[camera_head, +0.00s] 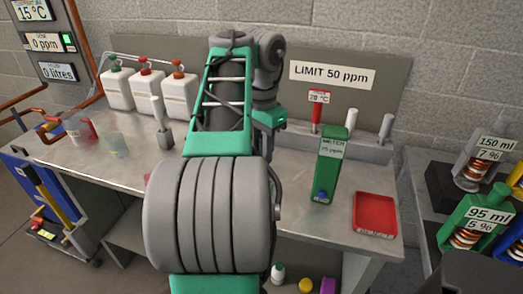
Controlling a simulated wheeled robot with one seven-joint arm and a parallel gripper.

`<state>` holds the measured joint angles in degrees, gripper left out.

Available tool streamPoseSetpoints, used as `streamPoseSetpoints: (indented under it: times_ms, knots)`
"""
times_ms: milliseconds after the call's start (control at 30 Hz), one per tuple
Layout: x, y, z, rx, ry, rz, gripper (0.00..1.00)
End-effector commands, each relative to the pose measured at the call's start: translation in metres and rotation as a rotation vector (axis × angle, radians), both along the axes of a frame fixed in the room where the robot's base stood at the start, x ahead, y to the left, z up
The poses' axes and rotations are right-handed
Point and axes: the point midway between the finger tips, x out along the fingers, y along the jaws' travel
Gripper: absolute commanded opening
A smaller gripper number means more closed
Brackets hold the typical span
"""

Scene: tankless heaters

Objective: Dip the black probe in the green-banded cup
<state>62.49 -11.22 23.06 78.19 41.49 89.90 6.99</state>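I cannot make out a black probe; the arm hides part of the bench. The left cup (78,131) looks reddish. A green meter box (325,170) stands upright right of my arm. My arm fills the middle, and my gripper's fingers are not visible.
Three white canisters (181,98) stand at the bench's back left. A red tray (375,214) lies front right. The bench (310,222) is bare before the meter.

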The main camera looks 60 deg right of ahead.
Motion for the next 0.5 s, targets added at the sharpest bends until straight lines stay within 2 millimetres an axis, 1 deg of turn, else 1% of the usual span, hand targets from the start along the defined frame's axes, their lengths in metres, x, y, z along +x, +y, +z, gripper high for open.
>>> streamPoseSetpoints:
  times_ms: [33, 500]
  knots:
    - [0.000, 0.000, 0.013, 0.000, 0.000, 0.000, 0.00]
    - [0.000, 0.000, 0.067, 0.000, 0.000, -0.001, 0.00]
